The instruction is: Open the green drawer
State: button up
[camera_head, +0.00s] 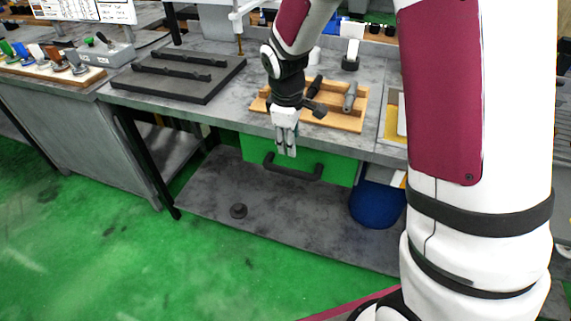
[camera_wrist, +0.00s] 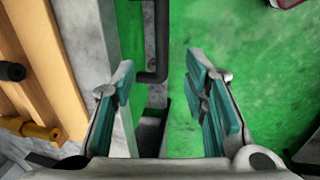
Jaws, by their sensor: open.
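The green drawer (camera_head: 320,166) hangs under the grey workbench top, with a dark bar handle (camera_head: 293,169) across its front. My gripper (camera_head: 287,150) points down just in front of the drawer, above the left part of the handle. In the wrist view my gripper (camera_wrist: 160,88) is open, with teal finger pads and nothing between them near the tips. The handle (camera_wrist: 158,40) shows beyond the fingertips, between the two fingers. The gripper appears apart from it. The drawer's green front (camera_wrist: 131,60) shows left of the handle.
A wooden tray (camera_head: 345,125) with dark tools sits on the bench above the drawer. A blue round object (camera_head: 376,205) stands right of the drawer. Green floor in front is clear.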

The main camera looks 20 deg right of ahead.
aim_at(292, 171)
jog(key=f, duration=0.4)
jog(key=w+d+f, duration=0.1)
jog(key=f, duration=0.4)
jog(key=w+f, duration=0.1)
jog(key=f, duration=0.4)
jog(key=shift+w+d+f, duration=0.1)
jog(key=shift+d+f, duration=0.05)
jog(key=shift+d, duration=0.05)
grip_shut()
